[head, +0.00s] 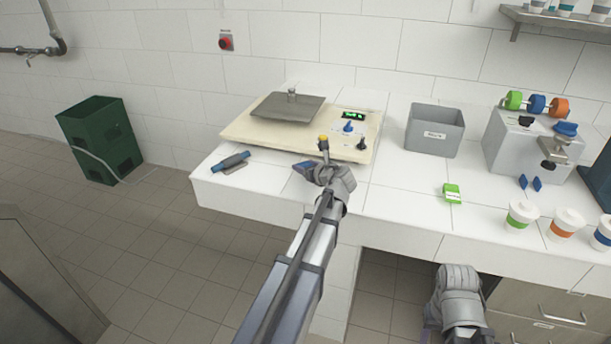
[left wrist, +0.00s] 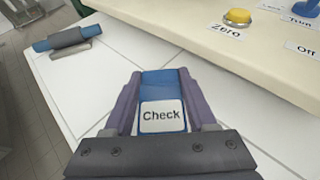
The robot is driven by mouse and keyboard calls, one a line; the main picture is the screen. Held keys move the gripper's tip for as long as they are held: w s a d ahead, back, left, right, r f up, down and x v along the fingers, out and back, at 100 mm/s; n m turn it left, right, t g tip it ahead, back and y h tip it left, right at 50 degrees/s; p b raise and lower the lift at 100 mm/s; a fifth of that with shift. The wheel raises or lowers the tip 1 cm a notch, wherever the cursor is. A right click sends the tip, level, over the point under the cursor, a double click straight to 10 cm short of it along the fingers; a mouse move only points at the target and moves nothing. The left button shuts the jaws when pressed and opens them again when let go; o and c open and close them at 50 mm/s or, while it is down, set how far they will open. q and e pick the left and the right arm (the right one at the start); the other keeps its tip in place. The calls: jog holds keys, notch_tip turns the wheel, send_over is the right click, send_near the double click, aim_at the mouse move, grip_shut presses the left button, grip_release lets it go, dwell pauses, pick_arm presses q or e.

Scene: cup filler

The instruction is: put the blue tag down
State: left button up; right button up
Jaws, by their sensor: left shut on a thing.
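The blue tag (left wrist: 160,92) carries a white label reading "Check". My left gripper (left wrist: 160,105) is shut on it, with a dark finger on each side. I cannot tell whether the tag touches the counter.
A blue-grey cylinder on a rest (head: 232,161) lies to the left. The cream scale board (head: 240,129) with its yellow button (left wrist: 237,17) is behind. Counter between is clear.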

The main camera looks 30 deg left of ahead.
pick_arm(q)
jog(key=shift+f, duration=0.65)
pick_arm(e)
jog(key=shift+f, duration=0.7)
pick_arm(q)
jog(key=shift+f+b, duration=0.2)
jog(key=shift+b, duration=0.2)
jog(key=o, duration=1.3)
pick_arm(e)
jog(key=shift+f, duration=0.15)
pick_arm(q)
jog(key=shift+o, duration=0.2)
jog(key=shift+s+d+r+p, duration=0.1)
jog(key=shift+d+r+p, duration=0.1)
jog(key=shift+r+p, duration=0.25)
jog(key=p+v, duration=0.4)
jog(key=v, duration=0.6)
jog(key=shift+s+d+r, duration=0.1)
jog(key=shift+d, duration=0.05)
jog(key=shift+s+d+r, duration=0.1)
jog(key=shift+s+d, duration=0.15)
jog(key=shift+d, duration=0.15)
pick_arm(e)
jog(key=shift+r, duration=2.45)
